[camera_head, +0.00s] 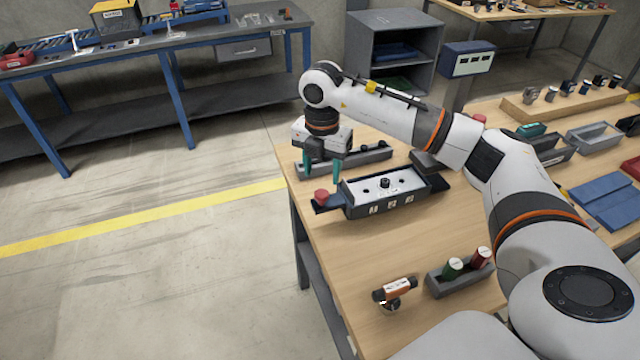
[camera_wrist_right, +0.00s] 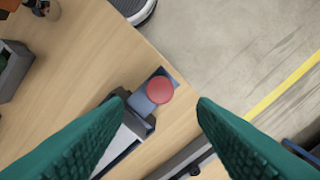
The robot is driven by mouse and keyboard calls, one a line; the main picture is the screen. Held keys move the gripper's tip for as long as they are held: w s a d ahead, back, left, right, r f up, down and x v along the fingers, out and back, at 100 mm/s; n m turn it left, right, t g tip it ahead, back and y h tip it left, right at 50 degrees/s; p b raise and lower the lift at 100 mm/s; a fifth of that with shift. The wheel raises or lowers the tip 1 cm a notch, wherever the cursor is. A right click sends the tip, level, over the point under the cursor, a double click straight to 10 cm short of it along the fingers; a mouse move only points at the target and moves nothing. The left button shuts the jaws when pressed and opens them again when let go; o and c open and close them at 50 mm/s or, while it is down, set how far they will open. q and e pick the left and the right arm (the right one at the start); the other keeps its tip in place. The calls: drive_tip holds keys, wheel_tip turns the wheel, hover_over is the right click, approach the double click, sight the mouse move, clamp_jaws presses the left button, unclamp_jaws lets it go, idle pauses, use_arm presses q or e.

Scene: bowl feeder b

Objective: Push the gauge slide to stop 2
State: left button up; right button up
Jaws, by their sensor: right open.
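The gauge (camera_head: 393,203) is a grey block with a pale top, a small black knob on top and three numbered labels on its front. A dark blue slide (camera_head: 328,206) sticks out of its left end and carries a red round knob (camera_head: 320,195). In the right wrist view the red knob (camera_wrist_right: 160,90) shows between the fingers, with the block to its lower left. My right gripper (camera_head: 322,170) has teal fingers spread apart. It points down above the knob end of the slide and holds nothing; contact is not visible. My left gripper is not in view.
A long grey fixture (camera_head: 352,160) lies just behind the gauge. A holder with green and red-topped items (camera_head: 460,273) and an orange-and-black tool (camera_head: 395,289) sit nearer the front. Trays and blue plates (camera_head: 610,200) lie at right. The table's left edge is close to the knob.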

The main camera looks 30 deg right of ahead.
sight(322, 192)
wheel_tip(322, 192, down, 6)
drive_tip(key=shift+p, duration=0.65)
drive_tip(key=shift+c, duration=0.5)
clamp_jaws()
